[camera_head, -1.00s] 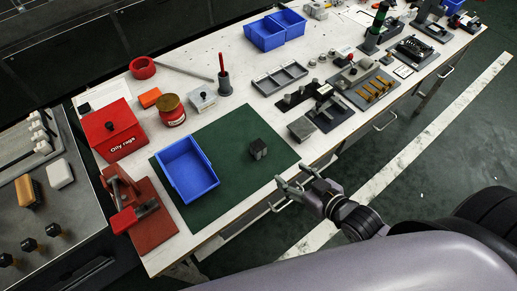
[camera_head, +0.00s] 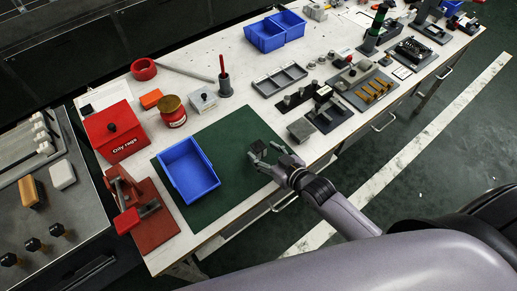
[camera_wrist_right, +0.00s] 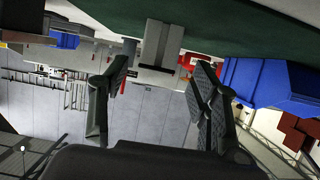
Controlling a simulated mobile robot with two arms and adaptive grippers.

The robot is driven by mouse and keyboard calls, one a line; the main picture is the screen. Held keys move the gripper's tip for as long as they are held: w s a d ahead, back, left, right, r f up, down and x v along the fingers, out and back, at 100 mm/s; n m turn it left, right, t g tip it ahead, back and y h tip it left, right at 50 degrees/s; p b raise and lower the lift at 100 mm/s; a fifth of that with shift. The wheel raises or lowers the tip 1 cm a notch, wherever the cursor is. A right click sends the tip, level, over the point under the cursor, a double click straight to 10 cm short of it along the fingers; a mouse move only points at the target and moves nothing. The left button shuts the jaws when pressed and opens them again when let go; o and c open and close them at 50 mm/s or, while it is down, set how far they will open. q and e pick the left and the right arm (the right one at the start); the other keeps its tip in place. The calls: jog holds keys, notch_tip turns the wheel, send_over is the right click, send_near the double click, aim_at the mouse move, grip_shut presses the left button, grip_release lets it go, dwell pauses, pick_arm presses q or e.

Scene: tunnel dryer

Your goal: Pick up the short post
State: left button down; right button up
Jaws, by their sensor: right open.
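In the right wrist view the picture is upside down. There the post (camera_wrist_right: 158,45) stands on the mat and appears between the two spread fingers (camera_wrist_right: 160,80), a little beyond their tips. I cannot tell whether a finger touches it. My left gripper is not in view.
The blue bin also shows in the wrist view (camera_wrist_right: 265,85). A red oily rags box (camera_head: 113,130), a red jar (camera_head: 172,112) and a red clamp stand (camera_head: 150,225) are left of the mat. Dark fixtures (camera_head: 325,112) stand to its right. The mat around the post is clear.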

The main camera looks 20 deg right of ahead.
aim_at(262, 150)
jog(key=x, duration=0.4)
jog(key=shift+w+d+f+p, duration=0.1)
jog(key=shift+w+f+p, duration=0.15)
jog(key=shift+p, duration=0.05)
jog(key=shift+c, duration=0.6)
jog(key=c, duration=1.2)
jog(key=shift+o, duration=0.2)
jog(key=shift+r, duration=0.15)
